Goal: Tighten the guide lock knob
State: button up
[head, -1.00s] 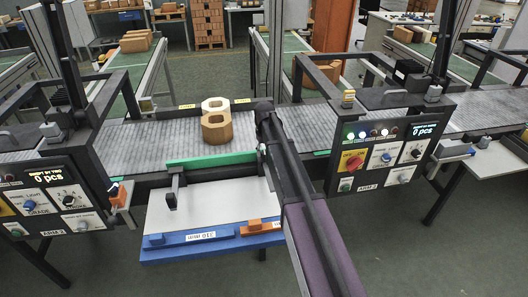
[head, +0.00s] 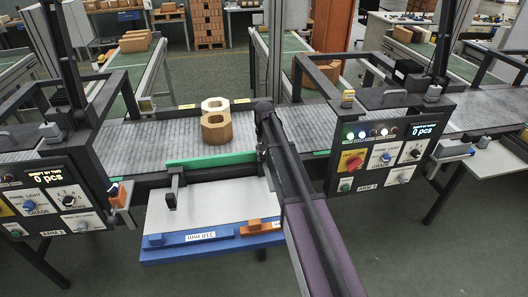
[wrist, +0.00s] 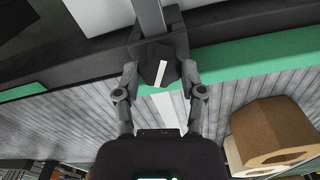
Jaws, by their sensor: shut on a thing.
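The guide lock knob (wrist: 170,76) is dark with a white line on its face, in the upper middle of the wrist view. My gripper (wrist: 160,72) is shut on it, one finger on each side. The knob's white line is slightly tilted, and a separate white strip (wrist: 164,112) shows just below it. The knob sits on a dark bracket by the green guide rail (wrist: 245,58). In the head view the green guide rail (head: 212,158) runs along the conveyor's near edge, and my arm hides the knob and fingertips.
A white table (head: 215,205) with blue and orange blocks lies in front. A control panel (head: 385,160) stands to the right.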

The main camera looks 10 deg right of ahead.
jog(key=o, duration=1.1)
jog(key=shift+o, duration=0.2)
jog(key=shift+n, duration=0.4)
